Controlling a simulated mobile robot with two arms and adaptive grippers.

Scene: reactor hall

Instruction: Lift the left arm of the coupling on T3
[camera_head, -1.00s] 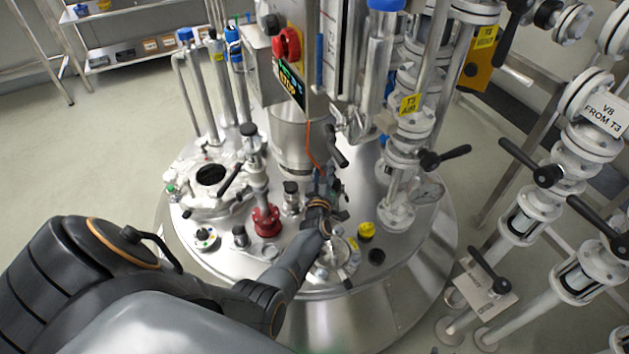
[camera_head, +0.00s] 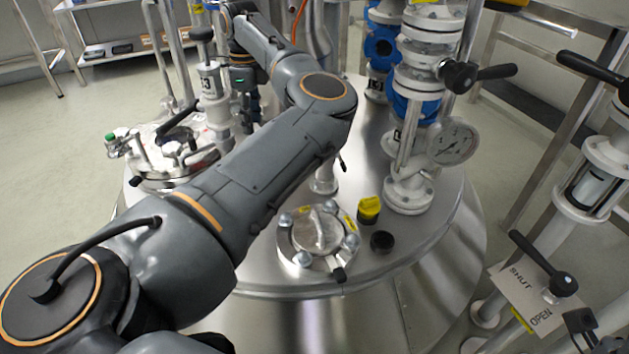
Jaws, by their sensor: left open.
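The round steel lid of the vessel (camera_head: 400,240) fills the middle of the head view. A white fitting with a tag that seems to read T3 (camera_head: 206,84) stands upright on its left side. My left arm comes in from the lower left and crosses the lid to its far side. My left gripper (camera_head: 248,105) is beyond the forearm, just right of the tagged fitting, and points down. It is open; its fingertips are partly hidden. I cannot make out the coupling or its left arm; my arm covers that part of the lid. My right gripper is not in view.
A pressure gauge (camera_head: 452,141) and a white valve column (camera_head: 408,195) stand on the right of the lid. A bolted cover (camera_head: 318,237) and a yellow cap (camera_head: 369,210) are near the front. An orange cable hangs behind my arm. Valve pipes stand at right.

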